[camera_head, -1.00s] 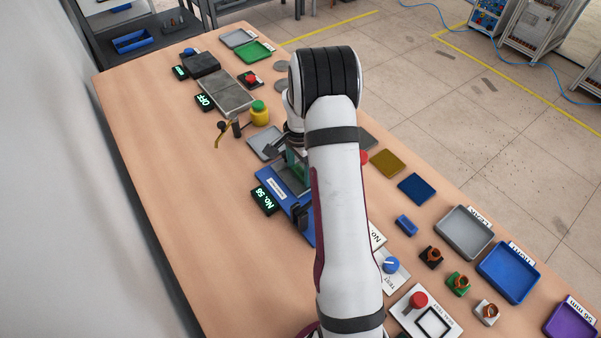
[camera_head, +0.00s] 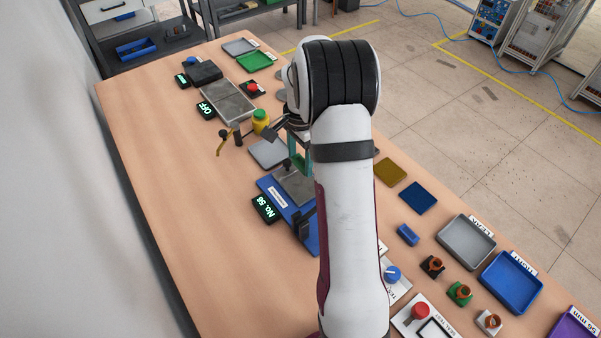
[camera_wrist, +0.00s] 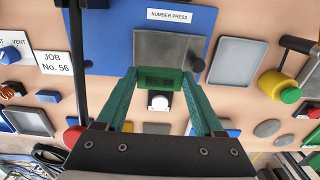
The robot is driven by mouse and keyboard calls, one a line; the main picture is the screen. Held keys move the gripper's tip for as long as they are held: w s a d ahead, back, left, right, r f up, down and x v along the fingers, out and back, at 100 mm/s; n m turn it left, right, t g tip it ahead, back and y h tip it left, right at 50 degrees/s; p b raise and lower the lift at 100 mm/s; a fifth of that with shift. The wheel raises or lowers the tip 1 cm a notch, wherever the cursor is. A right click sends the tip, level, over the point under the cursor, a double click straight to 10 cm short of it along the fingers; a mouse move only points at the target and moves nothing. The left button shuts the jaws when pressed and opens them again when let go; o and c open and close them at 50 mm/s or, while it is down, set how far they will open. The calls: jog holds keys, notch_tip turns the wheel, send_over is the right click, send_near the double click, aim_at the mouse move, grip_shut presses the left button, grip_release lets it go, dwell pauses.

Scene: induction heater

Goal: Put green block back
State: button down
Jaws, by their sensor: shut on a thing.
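My gripper (camera_wrist: 160,75) has two teal fingers shut on the green block (camera_wrist: 160,80), which carries dark marks on its face. In the wrist view the block is held near the edge of the grey plate of the number press (camera_wrist: 110,35). In the head view my gripper (camera_head: 300,150) is just beyond the press (camera_head: 283,206), and my arm hides part of it. I cannot tell the block's exact height above the table.
An empty grey tray (camera_head: 266,155) lies beside the press. A yellow jar with a green lid (camera_head: 261,121) and a lever stand farther back. A mustard plate (camera_head: 389,171), a blue plate (camera_head: 418,197) and several trays are to the right. The table's left side is clear.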

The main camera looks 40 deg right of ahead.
notch_tip(320, 180, up, 2)
jog(key=shift+r, duration=0.2)
jog(key=shift+a+r, duration=0.2)
jog(key=shift+r, duration=0.05)
jog(key=s+a+r+n, duration=0.3)
jog(key=a+r+n, duration=1)
jog(key=a+n, duration=0.15)
jog(key=s+d+f+m, duration=0.3)
jog(key=s+d+f, duration=0.15)
jog(key=d, duration=0.45)
jog(key=s+d+f+m, duration=0.35)
jog(key=s+d, duration=0.25)
jog(key=d, duration=0.4)
jog(key=s+d+f+m, duration=0.3)
jog(key=s+d+m, duration=0.1)
jog(key=s, duration=0.4)
jog(key=s+d+f+m, duration=0.4)
jog(key=s+d, duration=0.1)
jog(key=s, duration=0.4)
send_over(385, 215)
jog(key=f, duration=0.6)
jog(key=shift+s, duration=0.35)
jog(key=shift+w+d+f, duration=0.1)
jog(key=shift+w+f, duration=0.1)
jog(key=shift+f, duration=0.9)
jog(key=shift+w+f, duration=0.15)
jog(key=shift+f, duration=0.95)
